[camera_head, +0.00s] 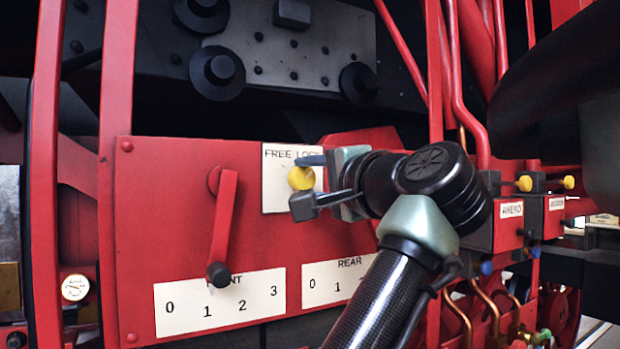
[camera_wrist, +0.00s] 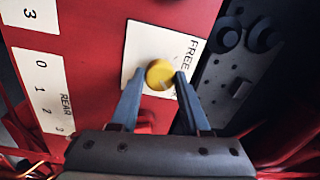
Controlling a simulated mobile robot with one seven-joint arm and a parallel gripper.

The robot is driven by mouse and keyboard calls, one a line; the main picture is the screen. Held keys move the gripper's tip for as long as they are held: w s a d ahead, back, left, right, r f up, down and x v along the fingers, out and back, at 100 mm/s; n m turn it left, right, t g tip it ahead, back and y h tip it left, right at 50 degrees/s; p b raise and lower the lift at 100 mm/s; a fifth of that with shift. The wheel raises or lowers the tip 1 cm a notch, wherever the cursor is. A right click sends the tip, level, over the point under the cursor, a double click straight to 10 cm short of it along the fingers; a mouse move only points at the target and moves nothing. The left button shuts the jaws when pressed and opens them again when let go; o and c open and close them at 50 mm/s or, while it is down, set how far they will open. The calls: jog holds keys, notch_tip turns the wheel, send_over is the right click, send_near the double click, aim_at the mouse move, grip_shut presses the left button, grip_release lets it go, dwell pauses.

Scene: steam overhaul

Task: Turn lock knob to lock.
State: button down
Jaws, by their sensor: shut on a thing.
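The yellow round lock knob (camera_head: 300,178) stands out from a white plate (camera_head: 275,190) marked "FREE" and "LOCK" on the red panel. In the head view it is below the lettering, and a finger covers part of "LOCK". My gripper (camera_wrist: 160,78) is shut on the knob, with one finger on each side. In the wrist view the knob (camera_wrist: 159,73) shows between the fingertips, and one finger hides the "LOCK" end of the lettering. I see no pointer on the knob, so its exact turn cannot be told.
A red lever (camera_head: 225,215) with a black ball end hangs left of the plate above the "FRONT" scale (camera_head: 180,305). The "REAR" scale (camera_head: 318,290) lies below my gripper. Labelled red boxes with yellow knobs (camera_head: 524,183) and red pipes crowd the right.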

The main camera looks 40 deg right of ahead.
dwell(0.4)
jog(key=shift+c, duration=1.9)
grip_release()
